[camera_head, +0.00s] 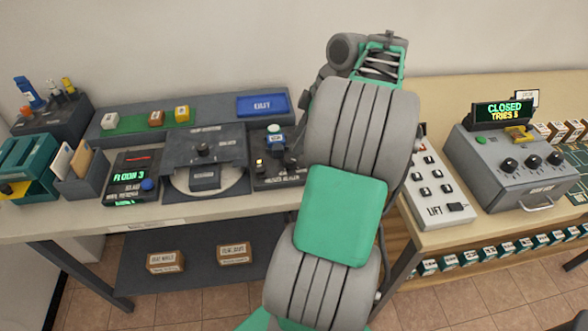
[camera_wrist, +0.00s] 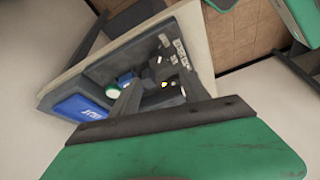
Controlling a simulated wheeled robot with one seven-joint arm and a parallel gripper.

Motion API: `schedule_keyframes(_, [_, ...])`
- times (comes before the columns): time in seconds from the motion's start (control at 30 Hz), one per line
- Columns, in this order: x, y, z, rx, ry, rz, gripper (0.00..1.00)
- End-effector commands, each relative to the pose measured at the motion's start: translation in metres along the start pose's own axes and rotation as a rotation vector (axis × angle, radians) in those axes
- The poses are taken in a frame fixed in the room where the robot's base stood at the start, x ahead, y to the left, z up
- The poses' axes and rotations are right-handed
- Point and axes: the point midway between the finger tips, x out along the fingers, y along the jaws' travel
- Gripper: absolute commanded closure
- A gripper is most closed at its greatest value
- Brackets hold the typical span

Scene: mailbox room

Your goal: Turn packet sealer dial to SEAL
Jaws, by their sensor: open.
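The dark unit (camera_head: 275,181) beside my arm has a blue-and-white knob or button (camera_head: 275,134) and small lights. It may be the packet sealer, but its lettering is too small to read. The SEAL mark and the dial's setting cannot be made out. My gripper (camera_wrist: 158,88) is open, with its dark fingers pointing toward this unit. I cannot tell whether they touch it. In the head view my arm hides most of the gripper.
Right of my arm stand a LIFT panel (camera_head: 437,187) and a grey console (camera_head: 524,173). A low shelf holds two boxes.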

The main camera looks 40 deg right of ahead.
Motion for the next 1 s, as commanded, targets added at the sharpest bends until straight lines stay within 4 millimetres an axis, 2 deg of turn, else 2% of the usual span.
schedule_keyframes(0.03, [0.003,0.002,0.010,-0.014,0.003,0.000,0.46])
schedule_keyframes(0.07, [0.004,0.003,0.012,-0.020,0.004,0.000,0.46])
schedule_keyframes(0.17, [0.017,0.002,0.012,-0.026,0.005,-0.003,0.46])
schedule_keyframes(0.4, [0.062,0.002,0.011,-0.023,0.005,-0.002,0.46])
schedule_keyframes(0.5, [0.072,0.002,0.010,-0.023,0.004,0.000,0.46])
schedule_keyframes(0.8, [0.075,0.003,0.010,-0.021,0.004,0.001,0.46])
schedule_keyframes(1.0, [0.075,0.003,0.010,-0.021,0.004,0.001,0.62])
